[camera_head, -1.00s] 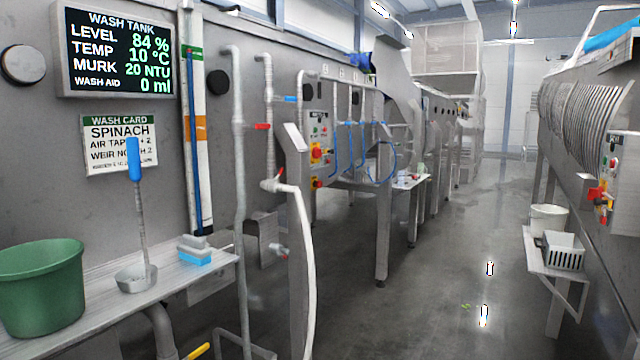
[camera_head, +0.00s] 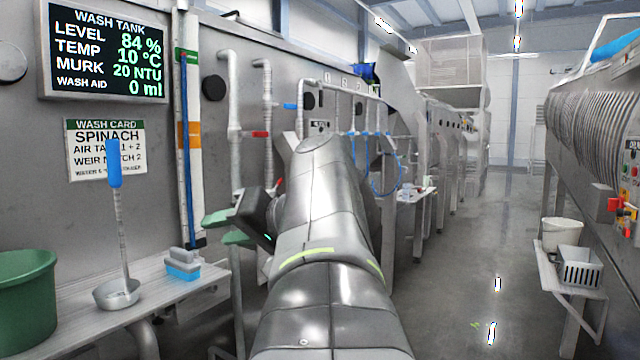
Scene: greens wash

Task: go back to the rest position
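My arm now rises through the middle of the head view and bends over at the top. My gripper (camera_head: 222,228) hangs at the left side of the arm, pointing left. Its two green-tipped fingers are apart with a gap between them, and I see nothing held there. The gripper is in front of the grey wall and pipes, right of the blue-handled brush. The arm hides part of the pipework, the valves and the control panel behind it.
A steel shelf (camera_head: 170,291) at lower left holds a green bucket (camera_head: 25,300), a blue-handled ladle (camera_head: 117,290) and a blue brush (camera_head: 182,265). The wash tank display (camera_head: 105,50) and wash card (camera_head: 106,150) are on the wall. A white bucket (camera_head: 562,234) and basket (camera_head: 580,268) stand right.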

